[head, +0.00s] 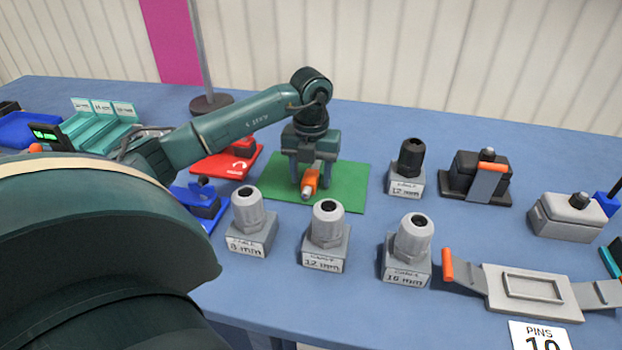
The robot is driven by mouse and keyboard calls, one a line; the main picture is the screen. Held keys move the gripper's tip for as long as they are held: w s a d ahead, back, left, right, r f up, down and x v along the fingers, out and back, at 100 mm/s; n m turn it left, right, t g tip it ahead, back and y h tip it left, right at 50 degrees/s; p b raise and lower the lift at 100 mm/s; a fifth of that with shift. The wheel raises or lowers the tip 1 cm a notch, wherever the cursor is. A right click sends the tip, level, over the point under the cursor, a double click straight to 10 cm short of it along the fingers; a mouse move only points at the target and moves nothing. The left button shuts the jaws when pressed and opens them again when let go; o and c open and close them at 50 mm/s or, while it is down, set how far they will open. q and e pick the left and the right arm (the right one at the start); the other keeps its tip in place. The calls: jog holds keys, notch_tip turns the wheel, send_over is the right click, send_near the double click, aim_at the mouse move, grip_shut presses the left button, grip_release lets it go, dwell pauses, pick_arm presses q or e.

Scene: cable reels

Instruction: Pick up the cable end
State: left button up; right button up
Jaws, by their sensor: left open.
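The cable end (310,184) looks like an orange plug with a grey metal tip pointing toward me. It is over the green mat (346,190) in the middle of the table. My left gripper (309,176) points down over it, with its fingers on either side of the orange part. The gripper is open, and I cannot tell whether a finger touches the plug. The gripper hides part of the plug and mat, and no cable shows clearly. My right gripper is not in view.
Grey glands labelled 8 mm (250,222), 12 mm (326,236) and 16 mm (407,250) stand in front of the mat. A black-topped 12 mm gland (408,168) stands right of it. A red tray (225,163) lies left, and a pole base (211,103) stands behind.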

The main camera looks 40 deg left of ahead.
pick_arm(q)
jog(key=shift+c, duration=0.4)
grip_shut()
